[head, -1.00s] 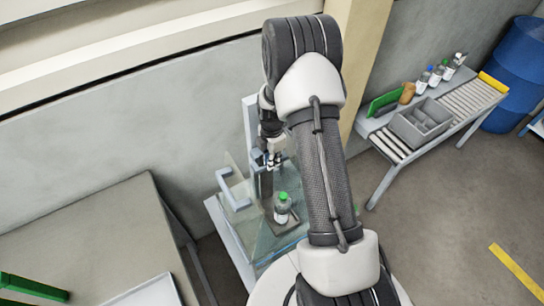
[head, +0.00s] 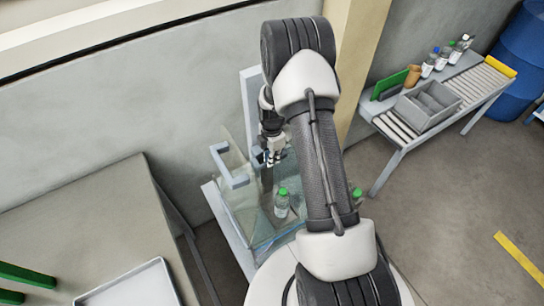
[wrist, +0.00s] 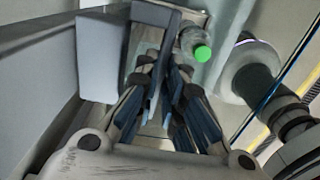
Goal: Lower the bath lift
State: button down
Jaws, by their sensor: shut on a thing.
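The bath (head: 246,225) is a clear tank with a pale blue-grey frame beside the wall. A green-capped bottle (head: 283,206) stands upright inside it, seen through the glass; it also shows in the wrist view (wrist: 199,49). The tall pale upright (head: 250,100) rises behind the bath. My gripper (head: 273,157) points down at the upright, behind and left of the bottle; it also shows in the wrist view (wrist: 164,68). It is shut on the bath lift's grip, which the fingers mostly hide. The platform under the bottle is hard to make out.
A pale blue-grey bracket (head: 229,167) juts at the bath's left. A second green-capped bottle (head: 357,193) shows partly behind my arm. A grey table (head: 90,220) holds a white tray (head: 130,286). A roller bench (head: 395,152) at right carries a grey bin (head: 424,112) and several bottles.

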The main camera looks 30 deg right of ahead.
jog(key=c, duration=1.7)
grip_release()
notch_tip(320, 180, up, 12)
